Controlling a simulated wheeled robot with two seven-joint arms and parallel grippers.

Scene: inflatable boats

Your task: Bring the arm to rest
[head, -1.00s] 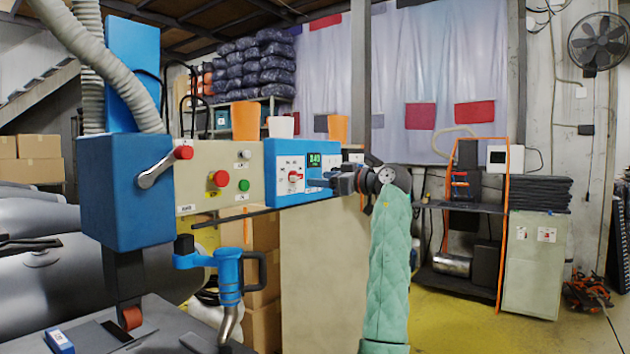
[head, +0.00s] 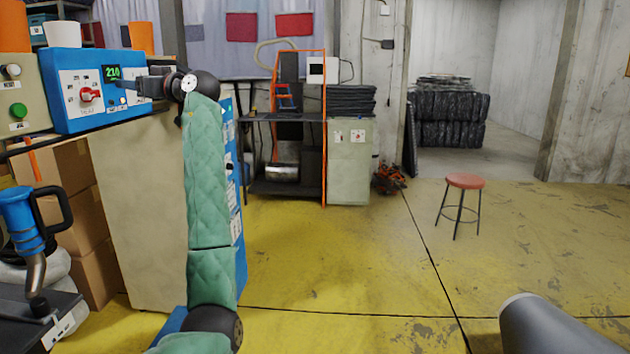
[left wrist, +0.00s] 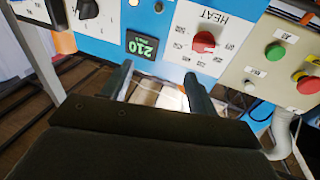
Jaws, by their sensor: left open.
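My left arm, in a green quilted sleeve, rises through the left part of the head view. Its left gripper (head: 132,88) is open and points left at the front of the blue control box (head: 66,118). The box has a red heat knob (head: 90,95) and a green display (head: 111,73) reading 210. In the left wrist view, the two open fingers (left wrist: 158,88) are apart with nothing held between them. The red knob (left wrist: 204,42) and the display (left wrist: 142,45) show just beyond them. My right gripper is not in view.
A shelf unit (head: 285,188) and a grey cabinet (head: 348,165) stand behind. A red stool (head: 465,182) stands on the open yellow floor at right. A grey cylinder (head: 550,328) enters at lower right.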

